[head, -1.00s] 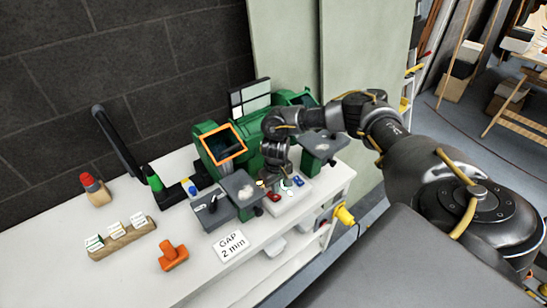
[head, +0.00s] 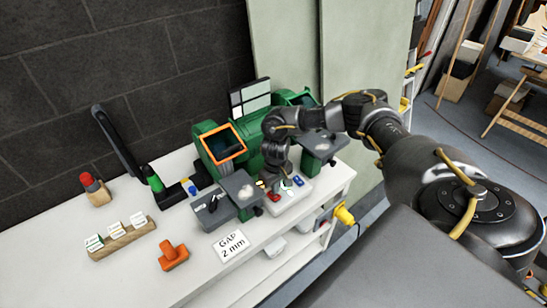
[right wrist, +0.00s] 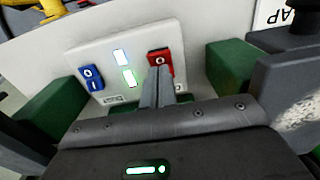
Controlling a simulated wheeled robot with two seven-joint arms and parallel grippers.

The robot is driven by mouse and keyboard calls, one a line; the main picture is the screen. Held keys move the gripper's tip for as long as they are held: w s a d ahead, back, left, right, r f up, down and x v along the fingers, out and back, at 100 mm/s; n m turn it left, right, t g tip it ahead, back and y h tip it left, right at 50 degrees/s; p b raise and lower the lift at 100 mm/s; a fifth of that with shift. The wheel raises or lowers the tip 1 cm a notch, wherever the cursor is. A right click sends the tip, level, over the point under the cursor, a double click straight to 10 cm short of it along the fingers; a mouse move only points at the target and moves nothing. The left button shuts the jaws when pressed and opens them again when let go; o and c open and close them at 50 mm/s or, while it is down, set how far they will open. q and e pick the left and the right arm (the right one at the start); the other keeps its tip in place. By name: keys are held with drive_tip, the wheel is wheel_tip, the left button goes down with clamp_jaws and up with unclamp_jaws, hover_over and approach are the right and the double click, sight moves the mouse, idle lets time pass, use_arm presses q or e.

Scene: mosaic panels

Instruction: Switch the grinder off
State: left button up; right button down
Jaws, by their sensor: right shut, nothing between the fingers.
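The green bench grinder (head: 250,155) stands on the white bench, with an orange-framed guard at its left wheel. Its white switch plate (head: 296,196) is at the front, partly hidden by my right gripper (head: 275,188). My left gripper is out of view.
Grey tool rests (head: 240,188) flank the plate. A card reading GAP 2 mm (head: 231,245), an orange T-shaped piece (head: 173,255) and a wooden label rack (head: 122,238) lie to the left. A red-topped wooden block (head: 95,189) stands further left. The bench's front left is clear.

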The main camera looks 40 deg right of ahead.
sight(276, 196)
drive_tip(key=shift+f+b, duration=0.6)
drive_tip(key=shift+f, duration=0.8)
idle(0.4)
drive_tip(key=shift+r, duration=0.1)
wheel_tip(276, 196, up, 7)
drive_tip(key=p, duration=0.8)
drive_tip(key=shift+p, duration=0.3)
idle(0.3)
